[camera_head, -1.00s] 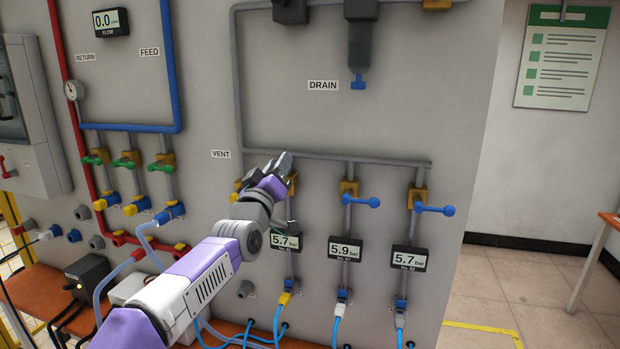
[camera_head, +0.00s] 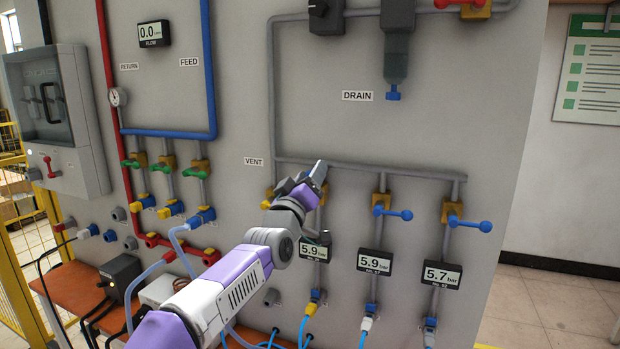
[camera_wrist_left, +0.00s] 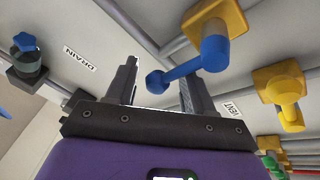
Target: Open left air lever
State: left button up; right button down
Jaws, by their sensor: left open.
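My left gripper (camera_head: 306,180) is open in front of the panel, just below the vent pipe. In the head view it hides most of the left air valve. In the left wrist view the blue lever (camera_wrist_left: 184,75) extends from its yellow valve body (camera_wrist_left: 214,22), and its ball end lies between the two spread fingers (camera_wrist_left: 158,85). I cannot tell whether a finger touches it. Below my gripper the left gauge (camera_head: 314,250) reads 5.9 bar. My right gripper is not in view.
The middle blue lever (camera_head: 393,213) and right blue lever (camera_head: 471,222) point right from their yellow valves. Their gauges read 5.9 (camera_head: 375,263) and 5.7 (camera_head: 442,275). Green-handled valves (camera_head: 167,168) sit to the left.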

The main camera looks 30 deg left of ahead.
pick_arm(q)
jog(key=shift+s, duration=0.1)
jog(key=b+v, duration=0.1)
jog(key=v, duration=0.6)
jog(key=shift+s+b, duration=0.2)
jog(key=shift+b, duration=0.15)
jog(key=shift+f, duration=0.1)
